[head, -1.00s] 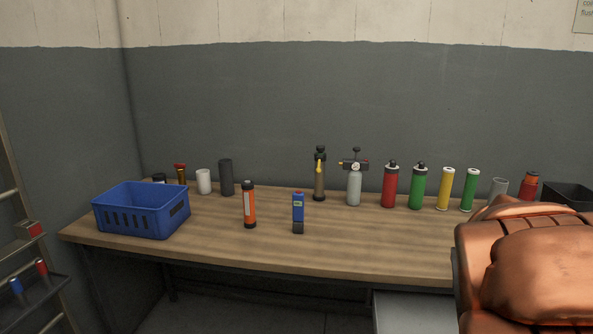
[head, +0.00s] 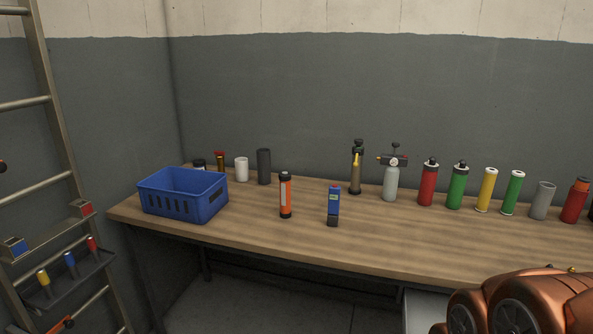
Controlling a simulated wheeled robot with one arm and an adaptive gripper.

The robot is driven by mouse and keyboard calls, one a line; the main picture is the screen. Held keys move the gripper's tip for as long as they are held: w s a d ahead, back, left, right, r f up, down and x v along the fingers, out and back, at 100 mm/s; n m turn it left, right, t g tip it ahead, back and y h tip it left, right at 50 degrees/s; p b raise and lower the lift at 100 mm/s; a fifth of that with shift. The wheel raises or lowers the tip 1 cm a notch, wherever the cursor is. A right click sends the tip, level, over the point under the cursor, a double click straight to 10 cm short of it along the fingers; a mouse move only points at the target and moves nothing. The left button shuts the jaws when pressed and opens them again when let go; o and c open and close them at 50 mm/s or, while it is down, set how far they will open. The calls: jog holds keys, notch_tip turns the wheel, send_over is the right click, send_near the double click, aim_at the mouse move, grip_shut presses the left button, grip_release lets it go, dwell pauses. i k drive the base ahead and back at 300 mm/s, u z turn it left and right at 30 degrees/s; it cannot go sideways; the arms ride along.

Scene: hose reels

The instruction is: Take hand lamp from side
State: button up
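An orange cylinder with black ends and a pale strip, which looks like the hand lamp (head: 285,196), stands upright on the wooden workbench (head: 262,224). It is right of a blue basket and left of a blue handheld device, apart from both. My copper-coloured arm (head: 525,305) shows at the lower right, well away from the lamp. My gripper is not in view.
The blue basket (head: 183,208) stands at the bench's left end, the blue device (head: 333,206) to the lamp's right. Several bottles and cylinders line the back. A ladder-like rack (head: 62,170) stands at left. The bench front before the lamp is clear.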

aim_at(284, 180)
jog(key=z, duration=0.05)
jog(key=k, duration=0.6)
jog(key=u, duration=0.7)
jog(key=i, duration=2.15)
jog(key=u, duration=0.2)
